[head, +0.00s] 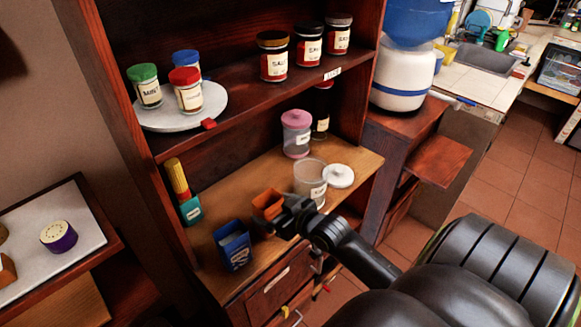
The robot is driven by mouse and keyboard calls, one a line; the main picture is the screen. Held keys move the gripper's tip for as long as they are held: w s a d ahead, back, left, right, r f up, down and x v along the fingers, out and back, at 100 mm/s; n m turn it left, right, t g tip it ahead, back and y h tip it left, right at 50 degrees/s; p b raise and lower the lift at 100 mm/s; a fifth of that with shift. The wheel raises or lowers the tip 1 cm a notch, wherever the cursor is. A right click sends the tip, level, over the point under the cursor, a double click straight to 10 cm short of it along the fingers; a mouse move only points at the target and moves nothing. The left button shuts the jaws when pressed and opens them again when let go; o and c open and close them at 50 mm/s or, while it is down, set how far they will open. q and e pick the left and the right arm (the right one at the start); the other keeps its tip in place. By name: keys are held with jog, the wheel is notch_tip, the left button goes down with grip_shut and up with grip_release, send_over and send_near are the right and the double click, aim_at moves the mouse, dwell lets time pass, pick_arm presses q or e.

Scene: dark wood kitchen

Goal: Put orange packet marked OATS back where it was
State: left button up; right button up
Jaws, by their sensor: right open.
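My right gripper (284,213) comes in from the lower right and is open, right at the packet's near right side. The gripper hides the packet's lower part, so I cannot tell whether the fingers touch it. My left gripper is not in view.
The shelf above holds a white turntable (212,109) with jars.

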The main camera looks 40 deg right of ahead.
jog(key=v, duration=0.7)
jog(key=shift+s, duration=0.15)
jog(key=shift+r, duration=0.1)
